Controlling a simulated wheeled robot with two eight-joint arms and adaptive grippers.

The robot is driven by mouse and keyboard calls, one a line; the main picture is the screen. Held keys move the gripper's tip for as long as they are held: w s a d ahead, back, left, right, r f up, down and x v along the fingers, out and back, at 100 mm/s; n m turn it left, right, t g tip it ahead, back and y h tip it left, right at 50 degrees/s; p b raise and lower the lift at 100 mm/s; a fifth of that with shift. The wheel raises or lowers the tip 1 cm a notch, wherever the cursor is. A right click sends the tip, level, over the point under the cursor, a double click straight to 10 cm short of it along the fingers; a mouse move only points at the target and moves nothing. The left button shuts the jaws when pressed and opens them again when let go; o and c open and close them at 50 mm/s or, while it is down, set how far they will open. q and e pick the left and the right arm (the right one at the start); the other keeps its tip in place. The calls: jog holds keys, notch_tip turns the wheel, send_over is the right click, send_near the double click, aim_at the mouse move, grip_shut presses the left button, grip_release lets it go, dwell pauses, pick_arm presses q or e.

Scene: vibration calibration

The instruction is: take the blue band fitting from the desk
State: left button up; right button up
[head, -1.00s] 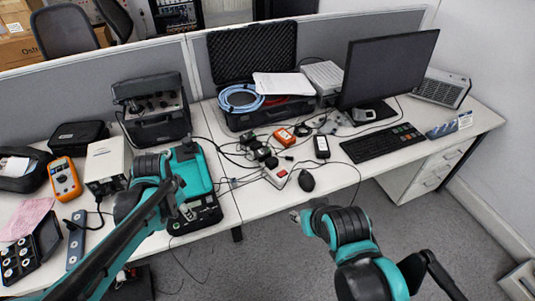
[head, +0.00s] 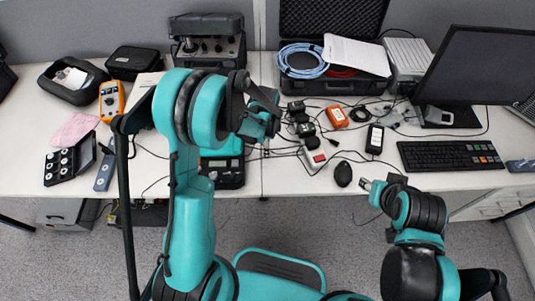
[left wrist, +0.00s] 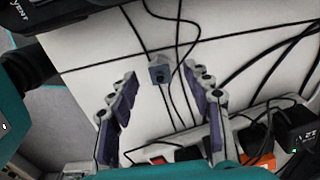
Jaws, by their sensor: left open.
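In the left wrist view a small blue-grey block with a dark hole in its face (left wrist: 159,74) sits on the white desk (left wrist: 108,92); it looks like the blue band fitting. My left gripper (left wrist: 162,86) is open, its two padded fingers on either side of the block in the picture. I cannot tell how far above it they are. In the head view my left gripper (head: 264,118) is over the middle of the desk, and I cannot make out the fitting there. My right gripper (head: 372,188) is at the desk's front edge, small and partly turned away; its jaws are unclear.
Dark cables cross the desk around the fitting. A white power strip (head: 315,159), an orange box (head: 337,116) and a black mouse (head: 343,174) lie to the right of my left gripper. An open black case (head: 334,87) stands behind.

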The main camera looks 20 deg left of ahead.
pick_arm(q)
notch_tip(320, 180, down, 2)
jog(key=shift+f, duration=0.1)
grip_shut()
jog(key=shift+r, duration=0.25)
